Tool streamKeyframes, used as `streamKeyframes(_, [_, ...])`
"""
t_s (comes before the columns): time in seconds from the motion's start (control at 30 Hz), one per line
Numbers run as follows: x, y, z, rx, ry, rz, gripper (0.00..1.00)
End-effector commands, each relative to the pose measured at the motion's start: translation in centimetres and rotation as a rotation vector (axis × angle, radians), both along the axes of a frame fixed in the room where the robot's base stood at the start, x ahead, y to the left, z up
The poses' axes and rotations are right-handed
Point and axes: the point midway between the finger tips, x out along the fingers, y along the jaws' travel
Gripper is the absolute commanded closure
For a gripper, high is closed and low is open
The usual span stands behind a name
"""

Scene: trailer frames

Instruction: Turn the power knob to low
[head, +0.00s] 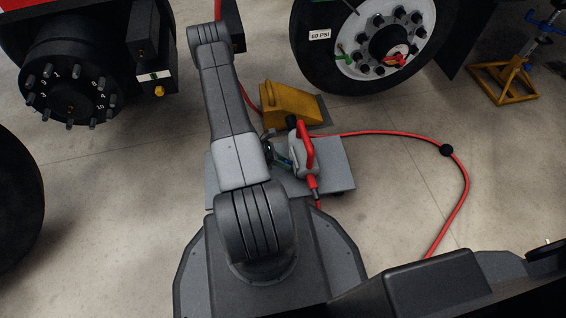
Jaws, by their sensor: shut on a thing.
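A grey power tool with a red handle (307,148) stands on a grey platform (333,165) just right of my arm. A black part shows at its top end, and a red hose fitting is at its lower end. My gripper (282,159) is at the tool's left side, small and dark, mostly hidden behind my arm link. It is shut at the tool's left end, where the power knob would be. The knob itself is hidden, and its setting cannot be read.
A red hose (466,180) with a black ball loops over the floor at right. A yellow wheel chock (290,102) sits behind the platform. A truck wheel (320,65) is at the back, a bare hub (70,85) at left, and a yellow jack stand (503,90) at far right.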

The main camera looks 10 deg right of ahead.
Motion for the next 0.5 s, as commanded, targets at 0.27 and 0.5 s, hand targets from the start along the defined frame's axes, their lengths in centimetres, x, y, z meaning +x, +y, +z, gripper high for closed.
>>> streamKeyframes(0.27, [0.40,0.05,-0.23,-0.005,0.138,0.001,0.93])
streamKeyframes(0.5, [0.47,0.08,-0.20,-0.007,0.233,0.000,0.93])
